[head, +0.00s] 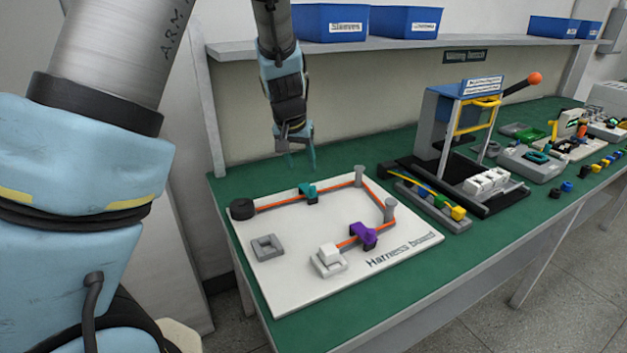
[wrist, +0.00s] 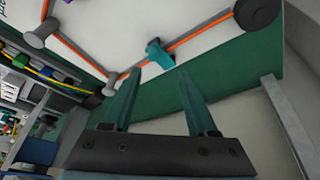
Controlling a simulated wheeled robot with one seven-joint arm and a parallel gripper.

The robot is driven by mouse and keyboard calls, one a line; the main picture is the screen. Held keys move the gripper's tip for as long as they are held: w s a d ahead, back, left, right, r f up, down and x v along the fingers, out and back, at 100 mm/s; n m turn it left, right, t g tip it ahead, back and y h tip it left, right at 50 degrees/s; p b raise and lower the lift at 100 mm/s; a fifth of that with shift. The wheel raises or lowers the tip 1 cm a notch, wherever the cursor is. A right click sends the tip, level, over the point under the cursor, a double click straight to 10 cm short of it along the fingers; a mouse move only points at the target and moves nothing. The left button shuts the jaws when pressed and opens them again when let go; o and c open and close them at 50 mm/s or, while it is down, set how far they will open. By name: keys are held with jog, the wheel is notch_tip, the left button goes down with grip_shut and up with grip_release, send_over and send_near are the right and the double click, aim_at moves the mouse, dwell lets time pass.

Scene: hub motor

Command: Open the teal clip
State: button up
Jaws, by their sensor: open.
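The teal clip (head: 308,192) sits on the orange cable (head: 334,186) near the back edge of the white harness board (head: 290,285). It also shows in the wrist view (wrist: 158,54), just beyond the fingertips. Whether the clip is open or shut is too small to tell. My gripper (head: 301,167) hangs above the board's back edge, behind the clip and apart from it. Its two teal fingers are spread with nothing between them, as the wrist view shows (wrist: 158,75).
A purple clip (head: 363,236), grey posts (head: 389,209), a black round piece (head: 242,209), a grey square holder (head: 267,247) and a white connector (head: 328,260) are on the board. A press with an orange-knobbed lever (head: 535,78) stands right. A shelf (head: 400,44) with blue bins runs behind.

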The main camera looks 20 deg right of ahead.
aim_at(312, 187)
jog(key=x, duration=0.3)
jog(key=d+x, duration=0.1)
jog(key=x, duration=0.7)
jog(key=shift+d+r+p, duration=0.1)
jog(key=shift+d+p, duration=0.25)
jog(key=shift+d, duration=0.05)
jog(key=shift+c, duration=0.3)
grip_shut()
dwell(0.6)
